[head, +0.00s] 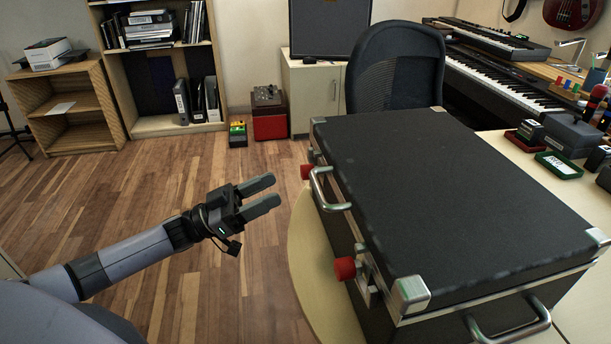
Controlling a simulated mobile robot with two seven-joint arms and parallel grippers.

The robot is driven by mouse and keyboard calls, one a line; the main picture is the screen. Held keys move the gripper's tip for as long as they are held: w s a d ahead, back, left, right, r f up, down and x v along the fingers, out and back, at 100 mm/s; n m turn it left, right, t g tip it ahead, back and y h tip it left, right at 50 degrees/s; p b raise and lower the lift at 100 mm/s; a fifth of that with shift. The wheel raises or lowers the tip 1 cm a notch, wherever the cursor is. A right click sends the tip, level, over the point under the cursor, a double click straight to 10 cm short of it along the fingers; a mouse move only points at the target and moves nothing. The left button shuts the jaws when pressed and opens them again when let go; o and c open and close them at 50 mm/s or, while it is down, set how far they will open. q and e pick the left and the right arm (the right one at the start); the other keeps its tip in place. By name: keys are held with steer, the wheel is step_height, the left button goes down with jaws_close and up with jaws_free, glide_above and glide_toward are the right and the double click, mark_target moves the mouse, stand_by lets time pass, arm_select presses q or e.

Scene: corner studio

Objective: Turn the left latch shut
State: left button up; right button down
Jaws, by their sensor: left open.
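A large black case (450,190) with metal corners lies closed, lid down, on a pale table. Two latches with red knobs show on its left side. The far red knob (306,171) is beside the far end of the metal handle (322,188). The near red knob (345,268) is close to the near corner, with metal latch parts beside it. The exact turn of either latch is hard to tell. My left gripper (275,190) is open and empty, over the floor left of the case, apart from both knobs. My right gripper is out of view.
The pale table's rounded edge (299,262) shows left of the case. A second handle (510,322) is on the near side. A dark chair (396,70) stands behind. Small boxes and a green tray (558,166) are at right. The wooden floor at left is clear.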

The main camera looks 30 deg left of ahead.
mark_target(302, 175)
arm_select(q)
steer(key=x, duration=0.6)
steer(key=shift+w+d+r, duration=0.15)
steer(key=shift+d, duration=0.1)
steer(key=c, duration=1.1)
